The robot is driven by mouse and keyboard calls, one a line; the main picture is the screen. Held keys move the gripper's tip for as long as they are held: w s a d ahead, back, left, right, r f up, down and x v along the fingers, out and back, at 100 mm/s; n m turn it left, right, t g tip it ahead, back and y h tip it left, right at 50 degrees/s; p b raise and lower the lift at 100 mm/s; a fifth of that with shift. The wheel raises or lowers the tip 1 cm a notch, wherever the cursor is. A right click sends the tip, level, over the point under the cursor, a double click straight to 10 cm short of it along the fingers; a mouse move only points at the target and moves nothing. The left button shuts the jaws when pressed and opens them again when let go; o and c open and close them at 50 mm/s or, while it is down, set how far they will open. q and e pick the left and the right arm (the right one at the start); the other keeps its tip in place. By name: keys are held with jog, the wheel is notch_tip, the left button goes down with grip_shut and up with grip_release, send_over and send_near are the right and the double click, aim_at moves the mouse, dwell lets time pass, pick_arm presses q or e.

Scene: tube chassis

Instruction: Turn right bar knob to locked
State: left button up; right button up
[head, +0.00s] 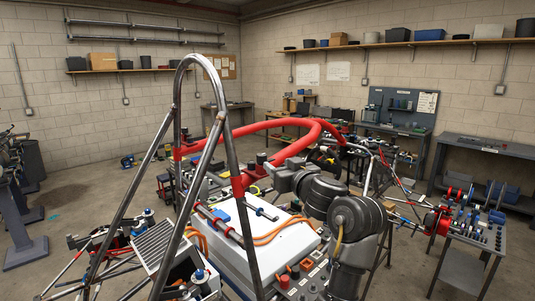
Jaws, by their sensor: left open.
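A red padded bar (285,125) loops across the tubular chassis, with a bare steel hoop (178,100) in front of it. A small dark and red part (262,158), possibly a bar knob, stands near the red bar's right clamp (238,186). I cannot make out a locked mark or its turn position. My left gripper (266,172) is at the end of the dark grey arm, close to this part. It is open, its fingers small and partly lost among the chassis parts. I cannot tell whether it touches the part. My right gripper is not in view.
A white box-like body (265,238) with orange cables fills the chassis middle. A cart with red and blue reels (468,205) stands at right. Workbenches (487,148) and shelves (440,43) line the walls. Floor (75,200) is open at left.

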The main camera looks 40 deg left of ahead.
aim_at(259, 154)
pick_arm(q)
jog(key=p+x, duration=0.1)
jog(key=x, duration=0.2)
jog(key=s+p+x, duration=0.1)
jog(key=x, duration=0.2)
jog(key=p+x, duration=0.2)
jog(key=x, duration=0.1)
jog(key=shift+s+a+r, duration=0.2)
jog(key=shift+a+r, duration=0.05)
jog(key=shift+r, duration=0.05)
jog(key=shift+w+a, duration=0.1)
jog(key=shift+a, duration=0.3)
jog(key=shift+w+a+p, duration=0.1)
jog(key=shift+a+p, duration=0.15)
jog(key=shift+p, duration=0.1)
jog(key=shift+w+a+f, duration=0.1)
jog(key=shift+w+a, duration=0.05)
jog(key=shift+a, duration=0.1)
jog(key=c, duration=1)
jog(key=shift+o, duration=0.2)
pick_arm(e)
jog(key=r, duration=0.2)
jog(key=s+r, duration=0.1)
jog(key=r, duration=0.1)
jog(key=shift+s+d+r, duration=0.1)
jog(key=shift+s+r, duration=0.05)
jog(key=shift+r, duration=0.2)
